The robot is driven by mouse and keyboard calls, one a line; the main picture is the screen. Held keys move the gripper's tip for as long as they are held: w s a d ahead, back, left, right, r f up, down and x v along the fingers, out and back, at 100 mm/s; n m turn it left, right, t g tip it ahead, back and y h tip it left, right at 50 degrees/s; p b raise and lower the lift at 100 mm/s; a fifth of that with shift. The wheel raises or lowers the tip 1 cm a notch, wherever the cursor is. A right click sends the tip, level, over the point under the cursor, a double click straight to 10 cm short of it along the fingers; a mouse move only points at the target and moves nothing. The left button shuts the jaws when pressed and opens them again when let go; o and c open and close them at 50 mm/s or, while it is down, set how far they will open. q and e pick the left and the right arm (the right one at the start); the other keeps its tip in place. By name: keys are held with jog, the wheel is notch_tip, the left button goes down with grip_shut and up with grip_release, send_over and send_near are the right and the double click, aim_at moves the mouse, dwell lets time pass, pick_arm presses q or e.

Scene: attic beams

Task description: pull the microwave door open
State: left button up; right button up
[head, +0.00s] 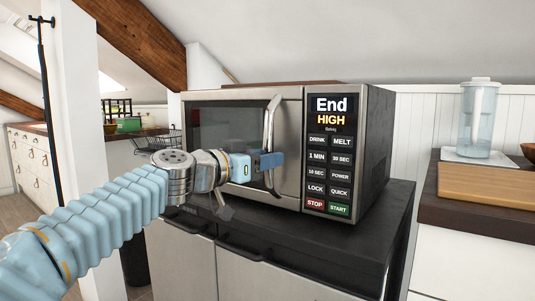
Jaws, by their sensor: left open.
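The microwave (348,120) is silver and dark and stands on a black-topped cabinet. Its door (240,100) has a dark window and looks shut against the body. A curved silver vertical handle (269,125) is at the door's right side, left of the button panel (329,155), whose display reads "End HIGH". My left gripper (268,160) is at the lower part of the handle, with its blue fingers open and reaching the handle. I cannot tell whether the fingers touch it. The gripper and wrist hide the door's lower middle. My right gripper is not in view.
The black cabinet top (355,232) is bare in front of the microwave. A wire basket (158,141) is behind, left of the microwave. A sloping wooden beam (135,40) is above left.

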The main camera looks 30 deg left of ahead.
pick_arm(q)
jog(key=shift+w+d, duration=0.1)
jog(key=shift+w, duration=0.35)
jog(key=shift+c, duration=0.2)
grip_shut()
jog(key=shift+s, duration=0.1)
